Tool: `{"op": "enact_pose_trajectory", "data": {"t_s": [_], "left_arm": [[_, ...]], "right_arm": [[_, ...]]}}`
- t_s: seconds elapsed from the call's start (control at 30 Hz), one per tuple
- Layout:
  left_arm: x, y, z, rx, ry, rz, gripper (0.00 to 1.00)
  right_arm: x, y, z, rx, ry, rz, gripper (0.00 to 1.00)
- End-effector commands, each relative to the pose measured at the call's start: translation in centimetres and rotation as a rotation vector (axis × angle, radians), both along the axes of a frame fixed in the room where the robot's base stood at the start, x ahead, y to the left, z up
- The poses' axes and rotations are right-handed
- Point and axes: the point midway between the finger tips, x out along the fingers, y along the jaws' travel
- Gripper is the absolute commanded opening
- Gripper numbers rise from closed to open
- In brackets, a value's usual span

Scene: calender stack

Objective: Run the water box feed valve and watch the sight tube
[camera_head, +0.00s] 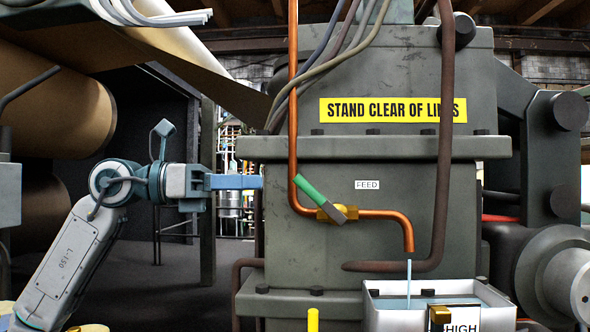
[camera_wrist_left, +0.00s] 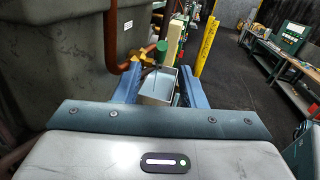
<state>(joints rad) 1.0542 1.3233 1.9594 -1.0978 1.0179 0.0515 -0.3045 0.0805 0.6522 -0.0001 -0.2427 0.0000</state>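The feed valve (camera_head: 331,213) is a brass body on a copper pipe beside a white FEED label. Its green-gripped lever (camera_head: 313,190) slants from upper left to lower right. A thin water stream (camera_head: 408,284) falls from the pipe's spout into the white water box (camera_head: 395,318), where water shows. A HIGH label (camera_head: 461,328) is on the box front, cut by the picture edge; I cannot make out the sight tube. My left gripper (camera_head: 262,182) is left of the lever, apart from it. In the left wrist view its blue fingers (camera_wrist_left: 159,68) are spread and empty. My right gripper is out of view.
The grey machine housing (camera_head: 270,225) with a yellow STAND CLEAR sign (camera_head: 392,110) stands behind the pipe. A brown pipe (camera_head: 445,130) runs down right of the valve. Large rolls (camera_head: 60,110) are at left. Yellow posts (camera_wrist_left: 207,45) and a workbench (camera_wrist_left: 285,60) show in the wrist view.

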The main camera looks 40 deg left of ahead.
Motion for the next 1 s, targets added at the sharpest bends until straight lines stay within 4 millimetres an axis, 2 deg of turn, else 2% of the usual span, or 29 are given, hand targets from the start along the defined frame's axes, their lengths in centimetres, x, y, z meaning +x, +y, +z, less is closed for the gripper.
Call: {"op": "enact_pose_trajectory", "data": {"t_s": [0.17,0.6,1.0], "left_arm": [[1.0,-1.2,0.4,0.0,0.0,-0.007,0.37],[5.5,-6.1,0.5,-0.003,-0.001,-0.007,0.37],[7.3,-7.8,0.0,-0.001,0.001,-0.002,0.37]], "right_arm": [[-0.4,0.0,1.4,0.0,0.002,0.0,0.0],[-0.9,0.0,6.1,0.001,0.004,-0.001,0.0],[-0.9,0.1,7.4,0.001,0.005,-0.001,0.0]]}}
